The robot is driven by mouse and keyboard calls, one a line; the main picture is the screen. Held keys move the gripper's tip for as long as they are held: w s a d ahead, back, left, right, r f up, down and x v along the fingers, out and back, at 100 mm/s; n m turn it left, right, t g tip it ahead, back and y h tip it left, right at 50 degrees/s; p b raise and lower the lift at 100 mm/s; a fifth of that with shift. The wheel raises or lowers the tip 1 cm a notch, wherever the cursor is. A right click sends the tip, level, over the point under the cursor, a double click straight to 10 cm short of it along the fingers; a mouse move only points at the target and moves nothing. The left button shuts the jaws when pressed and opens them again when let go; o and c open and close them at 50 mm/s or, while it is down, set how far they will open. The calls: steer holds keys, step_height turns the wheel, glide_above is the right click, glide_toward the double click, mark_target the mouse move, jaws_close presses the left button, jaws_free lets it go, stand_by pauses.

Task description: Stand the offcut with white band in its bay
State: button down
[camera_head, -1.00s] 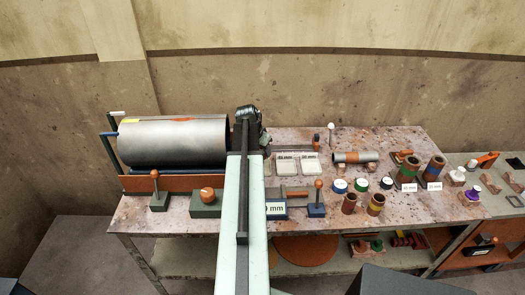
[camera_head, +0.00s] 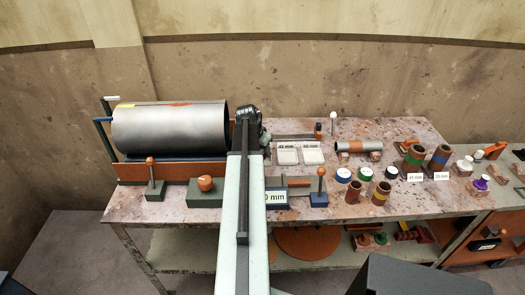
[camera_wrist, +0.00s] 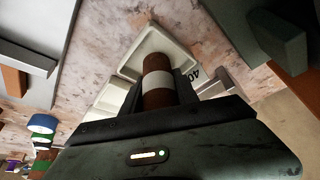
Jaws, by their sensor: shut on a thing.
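In the wrist view, the offcut with white band (camera_wrist: 158,80) is a short brown tube with a pale band round its middle. My gripper (camera_wrist: 158,100) is shut on it, with a dark finger on each side. Its far end shows against the inside of a white tray (camera_wrist: 131,69) with a dark label, partly hidden, reading about "40". I cannot tell whether the tube touches the tray. In the head view my arm hides the gripper and the tube. Two white trays, one on the left (camera_head: 287,157) and one on the right (camera_head: 312,153), lie right of my arm.
A large grey pipe (camera_head: 170,130) lies on a cradle at the left. A knobbed blue block (camera_head: 318,199) stands in front of the trays.

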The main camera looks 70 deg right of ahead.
steer(key=c, duration=0.9)
jaws_free()
steer(key=shift+a, duration=0.1)
steer(key=shift+o, duration=0.2)
steer(key=p+v, duration=0.7)
steer(key=shift+r, duration=0.35)
steer(key=shift+w, duration=0.15)
